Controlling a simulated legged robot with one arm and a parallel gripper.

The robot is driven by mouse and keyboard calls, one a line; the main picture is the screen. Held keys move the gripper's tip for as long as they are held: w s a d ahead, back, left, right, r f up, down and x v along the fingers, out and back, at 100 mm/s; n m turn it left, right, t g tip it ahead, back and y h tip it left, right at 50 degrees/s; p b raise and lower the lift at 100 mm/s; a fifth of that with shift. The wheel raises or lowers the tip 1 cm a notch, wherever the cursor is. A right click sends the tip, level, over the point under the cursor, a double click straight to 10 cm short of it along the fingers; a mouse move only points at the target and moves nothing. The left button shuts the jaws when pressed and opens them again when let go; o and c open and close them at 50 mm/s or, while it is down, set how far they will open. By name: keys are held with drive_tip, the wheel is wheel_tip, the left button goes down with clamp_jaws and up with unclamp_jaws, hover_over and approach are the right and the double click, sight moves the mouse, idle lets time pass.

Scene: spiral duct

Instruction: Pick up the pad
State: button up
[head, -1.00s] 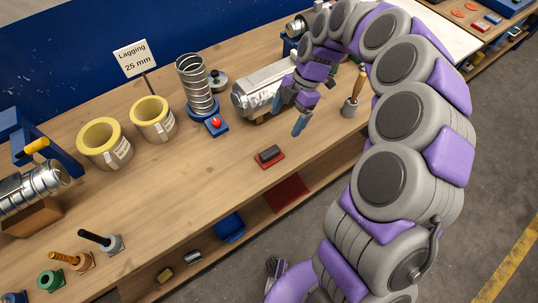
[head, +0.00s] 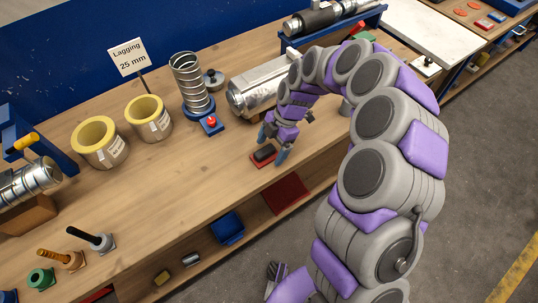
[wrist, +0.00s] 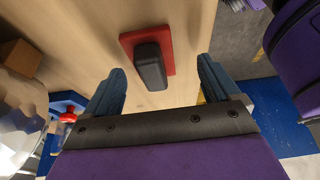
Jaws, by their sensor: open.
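The pad is a small dark grey block (head: 264,153) lying on a flat red plate (head: 256,161) near the bench's front edge. In the wrist view the dark pad (wrist: 150,66) stands out on the red plate (wrist: 128,40), ahead of the fingertips and between their lines. My gripper (head: 272,143) hangs just above and beside the pad in the head view, its blue fingers spread. In the wrist view my gripper (wrist: 160,78) is open and empty. I cannot tell the exact height gap between the fingertips and the pad.
A silver cylinder (head: 262,88) lies behind my gripper.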

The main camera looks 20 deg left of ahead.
sight(262, 149)
drive_tip(key=a+f, duration=0.2)
drive_tip(key=a, duration=0.1)
drive_tip(key=shift+s+a, duration=0.1)
drive_tip(key=shift+s, duration=0.25)
drive_tip(key=shift+f, duration=0.1)
drive_tip(key=shift+c, duration=0.5)
drive_tip(key=shift+d+r, duration=0.25)
drive_tip(key=shift+d, duration=0.75)
drive_tip(key=c, duration=0.5)
drive_tip(key=shift+d, duration=0.15)
drive_tip(key=shift+c, duration=0.6)
drive_tip(key=shift+a+f, duration=0.1)
drive_tip(key=shift+a, duration=0.5)
drive_tip(key=c, duration=0.5)
